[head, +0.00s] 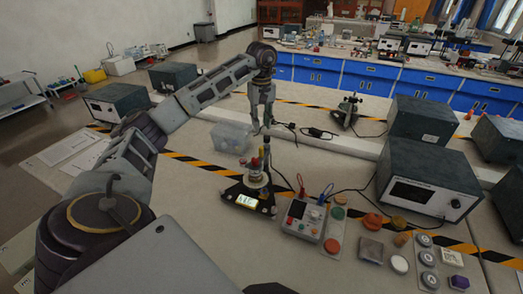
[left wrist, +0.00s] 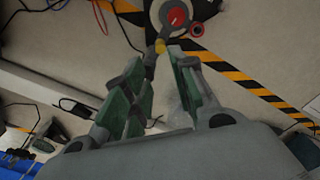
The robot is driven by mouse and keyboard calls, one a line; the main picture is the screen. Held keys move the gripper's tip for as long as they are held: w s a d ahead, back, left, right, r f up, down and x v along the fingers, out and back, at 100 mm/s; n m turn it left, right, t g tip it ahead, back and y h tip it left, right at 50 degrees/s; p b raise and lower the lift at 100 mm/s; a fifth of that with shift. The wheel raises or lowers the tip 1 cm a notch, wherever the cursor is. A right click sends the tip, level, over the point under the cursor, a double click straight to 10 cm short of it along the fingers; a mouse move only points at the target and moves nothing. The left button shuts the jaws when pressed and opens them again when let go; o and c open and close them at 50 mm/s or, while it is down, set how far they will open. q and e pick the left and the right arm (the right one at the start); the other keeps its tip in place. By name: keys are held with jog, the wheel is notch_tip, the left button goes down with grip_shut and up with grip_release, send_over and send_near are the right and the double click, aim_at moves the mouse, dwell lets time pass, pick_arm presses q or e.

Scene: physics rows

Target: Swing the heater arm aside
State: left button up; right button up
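The apparatus with the heater arm (head: 257,172) stands on a black base with a lit display (head: 246,200) in the middle of the bench. In the left wrist view its round top with a red centre (left wrist: 176,16) is at the upper edge. A short arm with a yellow end (left wrist: 160,46) points from it toward my fingers; I take this to be the heater arm. My left gripper (head: 262,128) hangs fingers-down just behind and above the apparatus. Its fingers (left wrist: 163,62) are apart, with the yellow end near the gap between the tips. Contact cannot be told. My right gripper is not in view.
A clear plastic bin (head: 230,137) stands left of my gripper. A grey control box (head: 303,220) with cables is right of the apparatus. Beyond it are a large instrument (head: 428,182) and several small coloured pieces. Striped tape crosses the bench; bare bench lies left of the apparatus.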

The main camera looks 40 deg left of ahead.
pick_arm(q)
send_over(261, 156)
jog(key=f, duration=0.5)
jog(key=shift+w+a, duration=0.3)
jog(key=shift+w, duration=0.05)
jog(key=shift+f+p, duration=0.6)
jog(key=shift+f, duration=3.5)
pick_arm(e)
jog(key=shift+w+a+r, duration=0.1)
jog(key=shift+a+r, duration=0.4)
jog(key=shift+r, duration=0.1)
pick_arm(q)
jog(key=shift+c, duration=0.2)
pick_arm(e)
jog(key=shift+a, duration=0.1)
pick_arm(q)
grip_shut()
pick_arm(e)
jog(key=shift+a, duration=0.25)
